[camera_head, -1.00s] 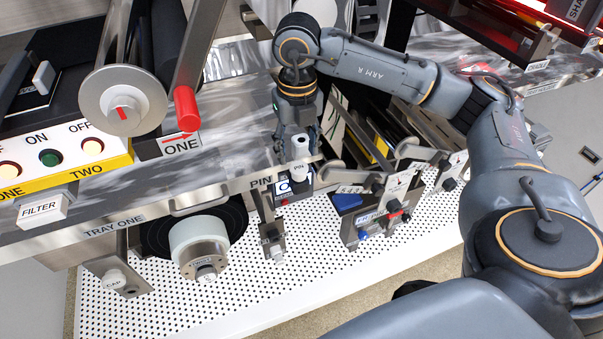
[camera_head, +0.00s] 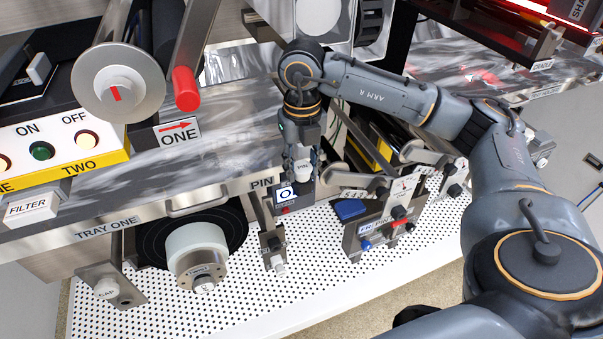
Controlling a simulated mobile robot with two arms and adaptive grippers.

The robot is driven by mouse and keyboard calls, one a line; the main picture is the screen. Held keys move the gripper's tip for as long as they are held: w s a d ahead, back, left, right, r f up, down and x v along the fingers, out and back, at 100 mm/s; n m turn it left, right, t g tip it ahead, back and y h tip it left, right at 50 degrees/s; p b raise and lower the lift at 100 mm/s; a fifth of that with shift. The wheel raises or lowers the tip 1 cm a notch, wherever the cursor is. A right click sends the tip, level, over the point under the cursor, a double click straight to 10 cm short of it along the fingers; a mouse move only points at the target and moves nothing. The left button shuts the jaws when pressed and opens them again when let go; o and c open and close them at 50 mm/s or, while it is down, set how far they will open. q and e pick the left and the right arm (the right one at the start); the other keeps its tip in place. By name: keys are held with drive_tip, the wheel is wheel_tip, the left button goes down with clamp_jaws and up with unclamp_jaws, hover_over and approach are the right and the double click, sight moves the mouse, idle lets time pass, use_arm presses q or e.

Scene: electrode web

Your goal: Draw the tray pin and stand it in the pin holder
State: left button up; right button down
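The tray pin (camera_head: 304,169) shows as a white head marked PIN beside the front edge of the bench, to the right of the PIN label (camera_head: 262,182). My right gripper (camera_head: 302,164) points down at it, with its fingers about the head. The fingers are small and partly hidden, so I cannot tell whether they grip it. The pin's shaft is hidden. A small dark box with a white, ring-marked label (camera_head: 286,193) stands just below the head; I cannot tell whether it is the pin holder. My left gripper is not in view.
A roll on a dark disc (camera_head: 197,250) hangs below the TRAY ONE edge (camera_head: 108,228). A bracket with a white knob (camera_head: 278,263) stands left of the pin. Metal brackets and a blue block (camera_head: 350,209) lie to the right. The perforated white board (camera_head: 330,280) is clear in front.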

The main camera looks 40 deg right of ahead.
drive_tip(key=shift+r, duration=0.1)
drive_tip(key=shift+r+p, duration=0.35)
drive_tip(key=shift+r, duration=0.2)
idle(0.4)
drive_tip(key=shift+r+p, duration=1.2)
drive_tip(key=shift+r, duration=0.75)
drive_tip(key=shift+f+b, duration=2.15)
drive_tip(key=shift+f, duration=0.4)
drive_tip(key=c, duration=0.8)
unclamp_jaws()
drive_tip(key=shift+a, duration=0.1)
drive_tip(key=shift+r, duration=0.1)
